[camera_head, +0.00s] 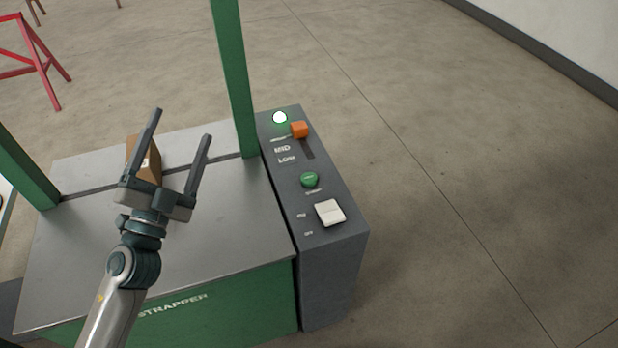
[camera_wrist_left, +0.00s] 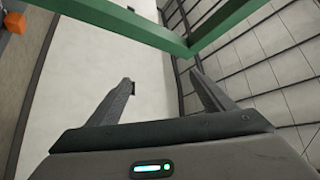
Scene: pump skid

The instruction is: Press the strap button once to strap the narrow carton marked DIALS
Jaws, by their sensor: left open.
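A green round strap button (camera_head: 310,180) sits on the grey control panel (camera_head: 338,252) to the right of the strapper's top. A small brown carton (camera_head: 150,163) stands on the strapper's table (camera_head: 235,235), partly hidden behind my left gripper; its marking cannot be read. My left gripper (camera_head: 181,128) is open and empty above the table, left of the button and apart from it. In the left wrist view its two fingers (camera_wrist_left: 165,88) are spread with nothing between them. My right gripper is not in view.
The panel also carries a lit white lamp (camera_head: 280,117), an orange slider knob (camera_head: 299,129) near its high end and a white rocker switch (camera_head: 330,212). A green arch post (camera_head: 232,75) rises beside the panel. Floor to the right is clear. A red stand (camera_head: 38,62) is far left.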

